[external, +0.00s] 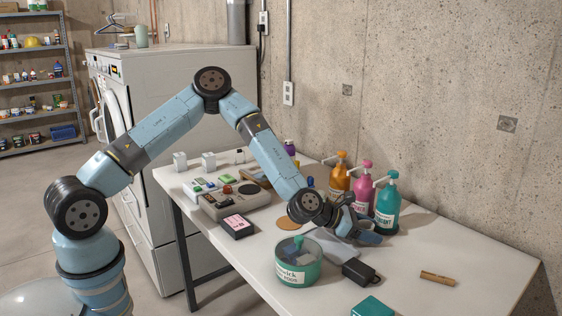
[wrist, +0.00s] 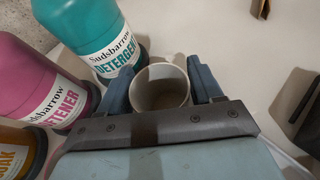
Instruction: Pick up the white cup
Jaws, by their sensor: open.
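The white cup (wrist: 161,92) stands between the two blue fingers of my gripper (wrist: 162,84) in the wrist view. I see its round rim and empty inside from above; its lower front is hidden by the dark gripper body. My gripper is open, with one finger on each side of the cup; whether either touches it I cannot tell. In the external view my gripper (external: 358,229) is low over the table, in front of the bottles, and mostly hides the cup.
A teal detergent bottle (wrist: 97,38) stands close beside the cup, with a pink bottle (wrist: 38,85) and an orange one (external: 339,176) to its left. The table's right side is mostly clear.

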